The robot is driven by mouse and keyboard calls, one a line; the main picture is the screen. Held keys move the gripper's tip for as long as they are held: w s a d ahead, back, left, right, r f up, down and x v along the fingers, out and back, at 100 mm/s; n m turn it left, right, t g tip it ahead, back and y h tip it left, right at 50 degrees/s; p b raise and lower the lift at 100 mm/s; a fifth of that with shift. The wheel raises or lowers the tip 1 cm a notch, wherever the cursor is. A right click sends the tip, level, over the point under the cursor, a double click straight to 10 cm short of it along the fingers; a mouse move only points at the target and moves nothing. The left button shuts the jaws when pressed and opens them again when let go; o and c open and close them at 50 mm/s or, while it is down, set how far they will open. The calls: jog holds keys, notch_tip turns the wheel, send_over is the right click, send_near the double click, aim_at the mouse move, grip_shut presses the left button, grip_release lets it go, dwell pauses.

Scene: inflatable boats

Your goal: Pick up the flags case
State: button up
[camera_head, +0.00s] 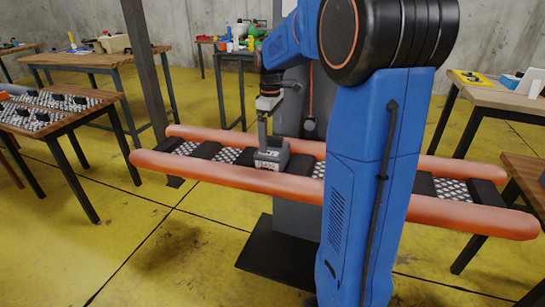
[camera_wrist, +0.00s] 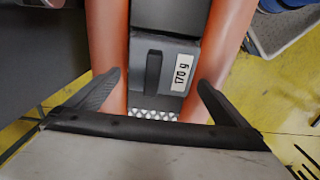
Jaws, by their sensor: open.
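A grey box with a dark upright handle and a white label reading "170 g" (camera_wrist: 168,52) lies between two orange tubes in the wrist view. It seems to be the flags case, but no such name shows on it. My gripper (camera_wrist: 159,80) is open, with its two dark fingers spread to either side of the box's near end and apart from it. In the head view my gripper (camera_head: 271,156) points down at the middle of the orange-tubed boat. The box is hard to make out there.
The boat's orange tubes (camera_head: 235,176) flank a perforated strip with dark crosspieces (camera_head: 206,150). Tables stand around: one at left with small dark parts (camera_head: 55,128), one behind it (camera_head: 95,60), and others at right (camera_head: 500,100).

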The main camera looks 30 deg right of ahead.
aim_at(273, 148)
jog(key=shift+s+d+f, duration=0.1)
jog(key=shift+s+f, duration=0.1)
jog(key=shift+f, duration=1.25)
jog(key=shift+s+d+f, duration=0.1)
jog(key=shift+s+f, duration=0.1)
jog(key=shift+f, duration=1.2)
